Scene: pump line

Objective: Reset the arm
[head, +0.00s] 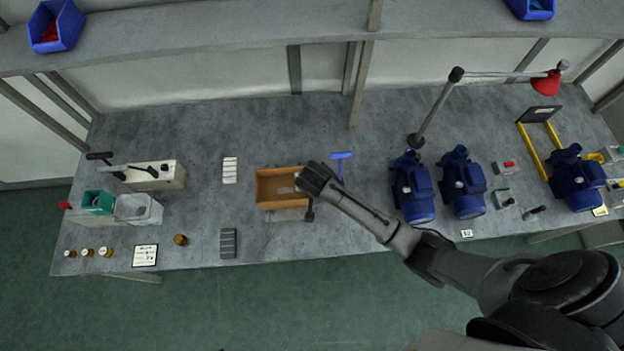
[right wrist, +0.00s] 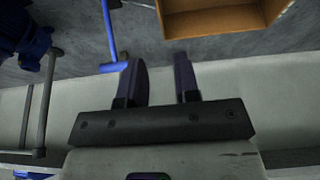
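My right arm reaches in from the lower right in the head view. Its gripper (head: 312,182) is over the right edge of a brown open box (head: 262,205) on the bench. In the right wrist view the two dark fingers of the gripper (right wrist: 158,68) stand apart with nothing between them. The box (right wrist: 215,22) shows there beyond the fingers. A blue T-handled tool (head: 341,156) lies beside the gripper, and it also shows in the right wrist view (right wrist: 108,38). My left gripper is in neither view.
Blue pumps (head: 416,192) stand at the right of the grey bench (head: 210,130). A lamp with a red head (head: 546,83) rises behind them. A pale hand-lever unit (head: 158,176) and a clear bin (head: 138,208) stand at the left. The back middle is clear.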

